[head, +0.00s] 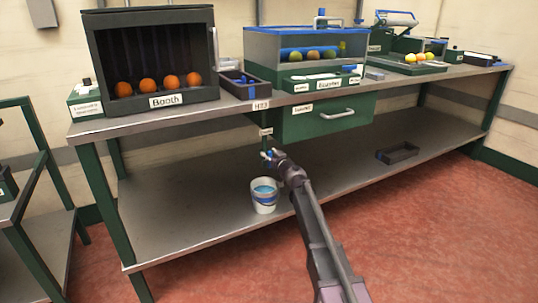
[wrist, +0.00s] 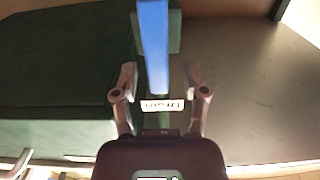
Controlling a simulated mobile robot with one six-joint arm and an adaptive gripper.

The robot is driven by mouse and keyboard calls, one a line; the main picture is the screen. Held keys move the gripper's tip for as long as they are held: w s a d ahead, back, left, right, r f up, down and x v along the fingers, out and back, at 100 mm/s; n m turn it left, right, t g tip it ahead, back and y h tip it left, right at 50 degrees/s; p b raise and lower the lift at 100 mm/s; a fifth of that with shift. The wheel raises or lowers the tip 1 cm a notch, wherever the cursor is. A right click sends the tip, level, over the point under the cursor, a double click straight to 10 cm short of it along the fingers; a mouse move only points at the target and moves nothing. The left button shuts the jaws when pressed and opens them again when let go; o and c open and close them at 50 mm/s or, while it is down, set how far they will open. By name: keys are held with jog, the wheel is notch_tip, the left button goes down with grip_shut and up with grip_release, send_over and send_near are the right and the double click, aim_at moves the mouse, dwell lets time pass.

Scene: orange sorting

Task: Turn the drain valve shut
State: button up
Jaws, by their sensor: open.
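The drain valve's blue lever (wrist: 153,40) runs down from the top of the wrist view, and its lower end lies between my gripper's fingers. A "Drain" label (wrist: 162,105), upside down in this view, sits just below that end. My gripper (wrist: 160,78) is open, with a finger on each side of the lever and visible gaps. In the head view my gripper (head: 271,156) is at the valve under the bench top, below a green pipe (head: 265,141). My gripper largely hides the valve there, so the lever's angle is unclear.
A white bucket (head: 264,206) with blue contents stands on the lower shelf (head: 180,215), below the valve. A green drawer (head: 345,122) is right of the pipe. A booth (head: 150,22) with several oranges stands on the bench top. A dark tray (head: 397,153) lies on the shelf at right.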

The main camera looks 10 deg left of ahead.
jog(key=c, duration=0.8)
jog(key=shift+a, duration=0.3)
jog(key=shift+d, duration=0.25)
